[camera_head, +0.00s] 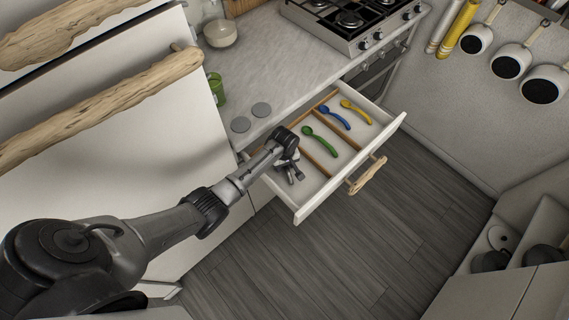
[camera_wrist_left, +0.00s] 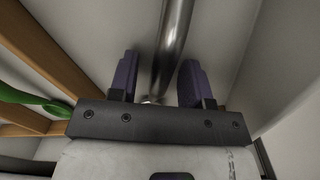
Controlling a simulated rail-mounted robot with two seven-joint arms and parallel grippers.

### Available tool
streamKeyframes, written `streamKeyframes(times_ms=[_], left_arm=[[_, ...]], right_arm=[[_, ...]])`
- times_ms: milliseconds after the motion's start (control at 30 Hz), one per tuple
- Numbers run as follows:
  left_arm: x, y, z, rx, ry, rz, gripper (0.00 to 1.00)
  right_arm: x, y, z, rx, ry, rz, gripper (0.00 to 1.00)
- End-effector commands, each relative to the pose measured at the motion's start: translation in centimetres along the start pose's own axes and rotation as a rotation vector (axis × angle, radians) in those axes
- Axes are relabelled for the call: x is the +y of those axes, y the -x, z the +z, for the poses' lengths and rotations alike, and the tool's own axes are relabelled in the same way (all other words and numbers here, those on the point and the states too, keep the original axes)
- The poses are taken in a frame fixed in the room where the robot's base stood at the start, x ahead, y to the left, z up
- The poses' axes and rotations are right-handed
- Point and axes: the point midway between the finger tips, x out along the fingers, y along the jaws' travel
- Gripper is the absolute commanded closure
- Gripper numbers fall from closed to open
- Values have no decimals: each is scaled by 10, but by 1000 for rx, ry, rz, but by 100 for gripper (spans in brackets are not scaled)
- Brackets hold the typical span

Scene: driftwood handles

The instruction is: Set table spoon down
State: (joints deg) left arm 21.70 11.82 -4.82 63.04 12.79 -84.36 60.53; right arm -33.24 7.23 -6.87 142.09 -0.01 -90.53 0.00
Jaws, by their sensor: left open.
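A shiny metal spoon (camera_wrist_left: 174,42) shows in the left wrist view, its long shaft running between my two purple-tipped fingers. It seems to lie along the pale drawer floor; whether it touches a finger is hard to tell. My left gripper (camera_head: 291,174) is open and low in the nearest compartment of the open drawer (camera_head: 325,197). It also shows in the left wrist view (camera_wrist_left: 157,78), jaws spread to either side of the shaft. In the head view my gripper and arm largely hide the metal spoon. My right gripper is in neither view.
Green (camera_head: 322,141), blue (camera_head: 335,118) and yellow (camera_head: 355,111) spoons lie farther along the drawer, beyond a wooden divider (camera_head: 319,164). A driftwood handle (camera_head: 368,176) is on the drawer front. The counter (camera_head: 275,70) holds a green jar (camera_head: 216,90), two grey discs and a stove.

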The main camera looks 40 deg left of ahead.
Motion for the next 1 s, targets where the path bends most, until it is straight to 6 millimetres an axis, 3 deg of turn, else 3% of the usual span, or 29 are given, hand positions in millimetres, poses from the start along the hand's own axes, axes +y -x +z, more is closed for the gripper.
streamKeyframes(times_ms=[167,600,800,1000], left_arm=[[0,20,0,1,0,2,56],[0,98,0,1,0,2,56],[0,117,-1,1,1,2,56],[0,123,0,0,1,0,56]], right_arm=[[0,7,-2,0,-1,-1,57],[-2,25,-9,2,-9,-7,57],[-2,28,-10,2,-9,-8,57],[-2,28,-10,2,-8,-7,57]])
